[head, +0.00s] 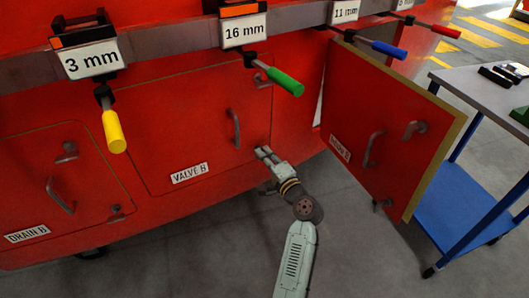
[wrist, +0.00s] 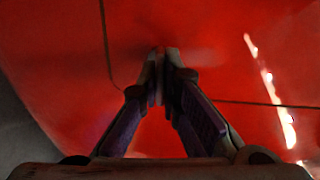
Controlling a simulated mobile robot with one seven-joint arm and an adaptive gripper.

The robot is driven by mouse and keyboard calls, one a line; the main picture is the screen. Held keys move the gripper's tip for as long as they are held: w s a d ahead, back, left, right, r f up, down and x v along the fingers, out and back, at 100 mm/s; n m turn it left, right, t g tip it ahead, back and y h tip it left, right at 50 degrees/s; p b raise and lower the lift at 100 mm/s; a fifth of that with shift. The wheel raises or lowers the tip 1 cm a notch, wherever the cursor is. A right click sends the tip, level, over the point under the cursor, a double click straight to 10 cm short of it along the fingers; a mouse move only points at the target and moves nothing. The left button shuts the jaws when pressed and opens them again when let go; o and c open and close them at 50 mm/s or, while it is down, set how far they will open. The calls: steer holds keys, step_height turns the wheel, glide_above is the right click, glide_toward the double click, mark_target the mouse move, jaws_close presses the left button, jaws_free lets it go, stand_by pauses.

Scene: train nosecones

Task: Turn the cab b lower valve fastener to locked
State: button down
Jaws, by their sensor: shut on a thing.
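The red VALVE B panel (head: 195,122) lies flat in the side of the red nosecone, with a curved handle (head: 234,128) at its right side. My gripper (head: 264,153) is at the panel's lower right corner, its fingers pointing at the red surface. In the wrist view, my gripper (wrist: 162,60) has its fingertips almost together on something thin and dark at the panel. This is at the place of the lower valve fastener, mostly hidden by the fingers. I cannot tell which way the fastener is turned.
To the right, another red panel (head: 385,130) stands open, swung outward. A blue cart (head: 465,205) is beyond it. Tools with yellow (head: 114,132), green (head: 285,82), blue and red grips hang from the rail above. Grey floor is clear below.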

steer(key=shift+m, duration=0.4)
steer(key=c, duration=1.8)
jaws_free()
steer(key=v, duration=1.2)
